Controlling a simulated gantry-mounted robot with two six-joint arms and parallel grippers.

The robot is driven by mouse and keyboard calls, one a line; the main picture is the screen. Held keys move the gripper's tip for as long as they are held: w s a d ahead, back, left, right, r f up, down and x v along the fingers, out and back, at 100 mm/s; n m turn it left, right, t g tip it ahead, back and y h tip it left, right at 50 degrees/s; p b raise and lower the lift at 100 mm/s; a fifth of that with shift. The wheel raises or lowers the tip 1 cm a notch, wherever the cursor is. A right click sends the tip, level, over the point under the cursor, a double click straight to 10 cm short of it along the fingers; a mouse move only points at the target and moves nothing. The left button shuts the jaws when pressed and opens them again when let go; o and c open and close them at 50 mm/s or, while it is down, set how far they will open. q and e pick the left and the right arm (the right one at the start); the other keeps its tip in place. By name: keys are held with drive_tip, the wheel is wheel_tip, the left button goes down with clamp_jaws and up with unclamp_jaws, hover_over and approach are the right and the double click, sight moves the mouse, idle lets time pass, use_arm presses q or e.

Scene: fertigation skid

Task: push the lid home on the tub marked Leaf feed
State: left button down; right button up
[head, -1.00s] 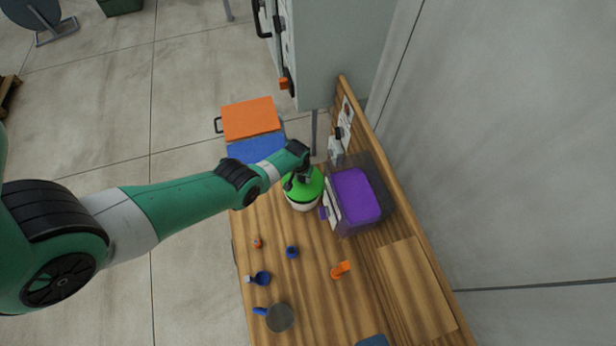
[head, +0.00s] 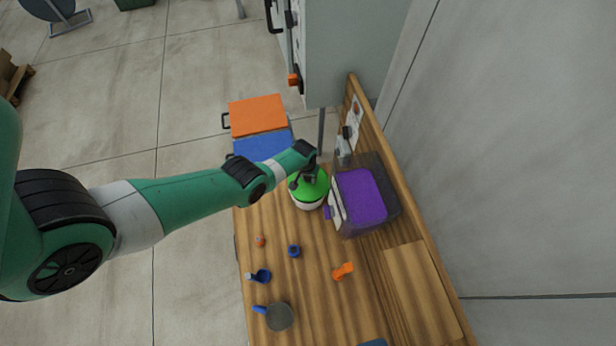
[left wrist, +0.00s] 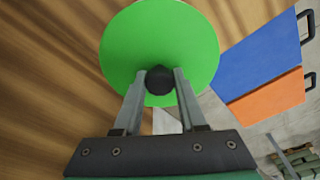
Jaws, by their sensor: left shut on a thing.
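The tub (head: 309,204) is white and stands on the wooden bench, close to its far end. Its label cannot be read. A round green lid (head: 318,188) sits on top of it; whether it is fully seated cannot be told. In the left wrist view the lid (left wrist: 160,35) fills the upper middle, with a dark knob (left wrist: 160,80) at its centre. My left gripper (head: 310,176) is over the lid. In the left wrist view its two fingers (left wrist: 158,85) are shut on the knob. My right gripper is not in view.
A clear bin with purple contents (head: 361,195) stands right beside the tub. Orange (head: 258,115) and blue (head: 262,146) boxes are beyond the bench end. A grey pan (head: 279,317), a blue cup (head: 263,276) and an orange item (head: 343,271) lie on the nearer bench (head: 315,310).

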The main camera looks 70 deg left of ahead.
use_arm(q)
drive_tip(key=shift+f, duration=0.1)
idle(0.4)
drive_tip(key=shift+f+b, duration=0.7)
drive_tip(key=shift+b, duration=0.15)
drive_tip(key=shift+f, duration=0.1)
drive_tip(key=shift+f+b, duration=0.25)
drive_tip(key=shift+b, duration=0.1)
drive_tip(key=shift+f, duration=0.25)
idle(0.5)
drive_tip(key=c, duration=0.6)
unclamp_jaws()
drive_tip(key=shift+c, duration=0.2)
drive_tip(key=shift+r, duration=0.15)
